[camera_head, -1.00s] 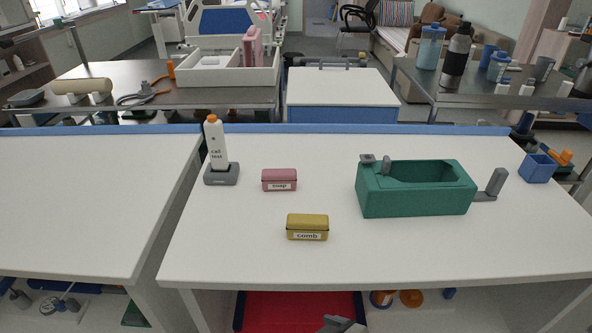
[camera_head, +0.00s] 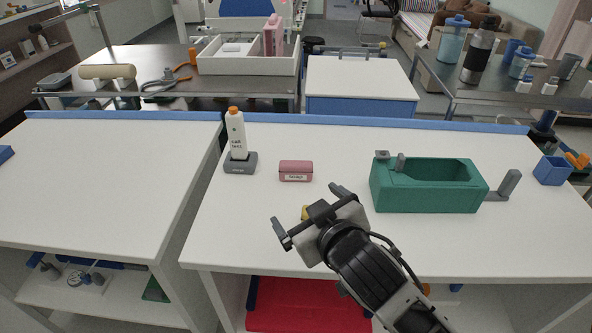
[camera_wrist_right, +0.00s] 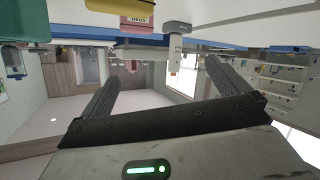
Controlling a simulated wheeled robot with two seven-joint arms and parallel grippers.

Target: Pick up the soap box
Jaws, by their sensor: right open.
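The soap box (camera_head: 296,170) is a small pink-red box with a white label, lying on the white table in the head view. It also shows upside down at the top of the right wrist view (camera_wrist_right: 136,28). My right gripper (camera_head: 306,205) is open and empty, above the table on the near side of the soap box and apart from it. Its two spread fingers show in the right wrist view (camera_wrist_right: 160,75). The yellow comb box (camera_head: 305,213) is mostly hidden behind this gripper. My left gripper is not in view.
A white bottle (camera_head: 236,135) stands in a grey holder (camera_head: 240,163) left of the soap box. A green basin (camera_head: 428,198) is to the right, and a small blue bin (camera_head: 552,171) sits farther right. The table (camera_head: 235,220) is clear at its left front.

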